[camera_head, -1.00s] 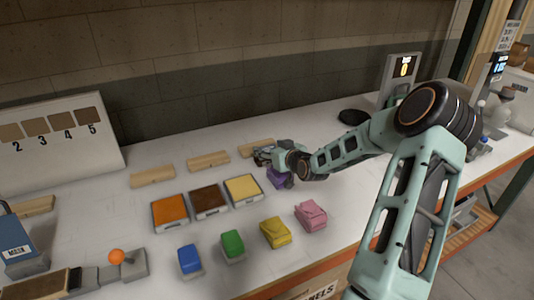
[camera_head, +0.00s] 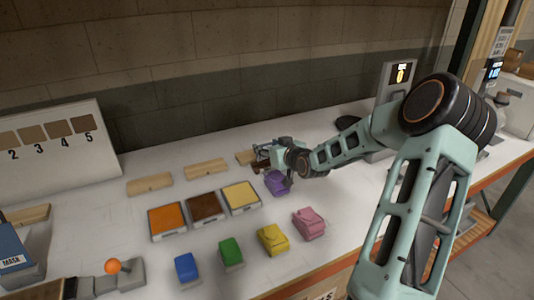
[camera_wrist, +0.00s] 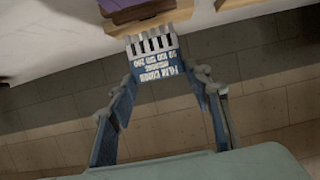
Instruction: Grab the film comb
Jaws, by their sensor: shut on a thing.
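The film comb (camera_wrist: 157,68) is a small blue and white plate with printed lettering and a row of pale teeth with dark slots. In the wrist view it sits between the two blue fingers of my gripper (camera_wrist: 161,84), which are shut on it at its sides. In the head view my gripper (camera_head: 264,160) is over the back of the white table, just behind a purple bag-like block (camera_head: 278,183). The comb is too small and hidden by the gripper to make out there.
Wooden blocks (camera_head: 206,169) lie along the back. Orange, brown and yellow trays (camera_head: 239,197) stand left of my gripper. Blue, green, yellow and pink pieces (camera_head: 308,223) lie nearer the front. A numbered panel (camera_head: 50,143) stands left. A wall is behind.

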